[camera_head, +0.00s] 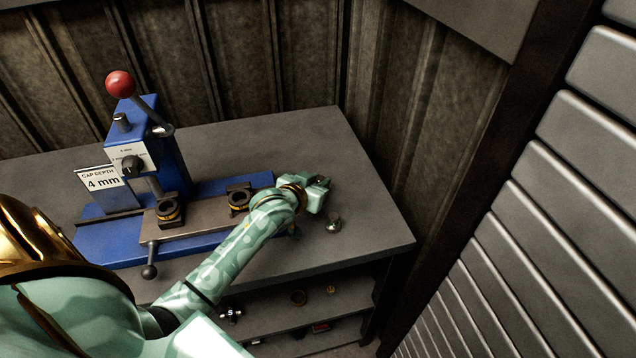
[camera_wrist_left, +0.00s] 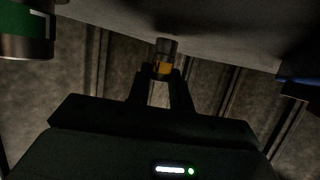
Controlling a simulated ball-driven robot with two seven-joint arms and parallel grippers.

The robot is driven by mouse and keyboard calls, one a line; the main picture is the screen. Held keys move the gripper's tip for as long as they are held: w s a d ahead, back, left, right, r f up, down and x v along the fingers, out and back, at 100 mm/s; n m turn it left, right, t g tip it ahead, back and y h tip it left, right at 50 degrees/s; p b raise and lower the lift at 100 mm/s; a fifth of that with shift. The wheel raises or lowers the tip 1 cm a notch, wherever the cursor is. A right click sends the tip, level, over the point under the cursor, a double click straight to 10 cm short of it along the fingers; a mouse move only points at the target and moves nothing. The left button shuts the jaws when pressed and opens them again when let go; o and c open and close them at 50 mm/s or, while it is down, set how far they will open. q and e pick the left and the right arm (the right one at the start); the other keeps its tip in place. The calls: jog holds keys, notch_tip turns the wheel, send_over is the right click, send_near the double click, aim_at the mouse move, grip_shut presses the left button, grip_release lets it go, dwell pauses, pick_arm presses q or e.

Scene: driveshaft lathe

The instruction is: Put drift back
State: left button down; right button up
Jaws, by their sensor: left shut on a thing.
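My left gripper (camera_head: 318,192) is over the right part of the bench top, its arm crossing from the left. In the left wrist view its two fingers (camera_wrist_left: 162,88) are closed on a short dark metal cylinder with a yellow-orange band (camera_wrist_left: 164,62), which looks like the drift. The cylinder's far end points at the grey bench surface; I cannot tell whether it touches. In the head view the gripper hides the held piece. My right gripper is not in view.
A blue press (camera_head: 150,150) with a red-knobbed lever and a "CAP DEPTH 4 mm" sign (camera_head: 101,180) stands left on the grey bench (camera_head: 370,215). A small shiny metal thing (camera_head: 333,222) stands beside the gripper. A shelf (camera_head: 345,297) below holds small parts. Slatted panels rise at right.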

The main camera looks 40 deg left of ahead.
pick_arm(q)
jog(key=shift+f, duration=0.6)
jog(key=c, duration=1.3)
grip_release()
jog(key=shift+o, duration=0.2)
jog(key=shift+r, duration=0.15)
jog(key=r+p+v, duration=0.1)
jog(key=p+v, duration=0.2)
jog(key=v, duration=0.9)
jog(key=shift+p, duration=0.4)
